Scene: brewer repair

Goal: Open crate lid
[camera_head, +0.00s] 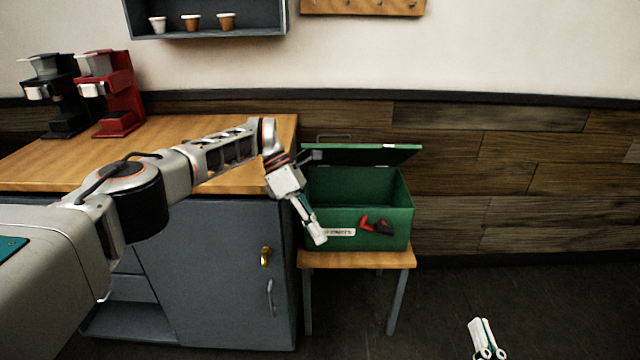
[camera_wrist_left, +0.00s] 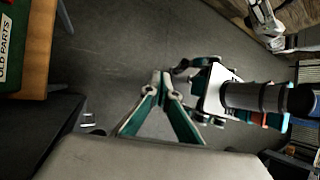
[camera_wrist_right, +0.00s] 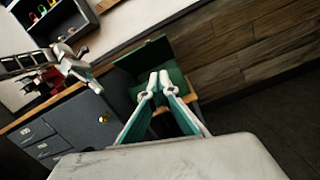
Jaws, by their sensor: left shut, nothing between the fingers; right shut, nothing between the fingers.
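The green crate (camera_head: 345,222) stands on a small wooden table. Its lid (camera_head: 365,154) is raised above the opening, and part of the inside shows. A red and black latch (camera_head: 376,226) and a white label are on its front. My left gripper (camera_head: 318,238) is shut and empty, pointing down in front of the crate's left front. My right gripper (camera_head: 487,345) is shut and empty, low and to the right of the crate. The crate also shows at the left edge of the left wrist view (camera_wrist_left: 8,80) and behind the right fingers in the right wrist view (camera_wrist_right: 172,76).
The small table (camera_head: 358,259) is right of a grey cabinet with a wooden countertop (camera_head: 215,135). A black coffee machine (camera_head: 58,98) and a red one (camera_head: 121,95) stand on the counter. A shelf with cups (camera_head: 205,32) hangs above. The floor (camera_head: 560,300) at right is open.

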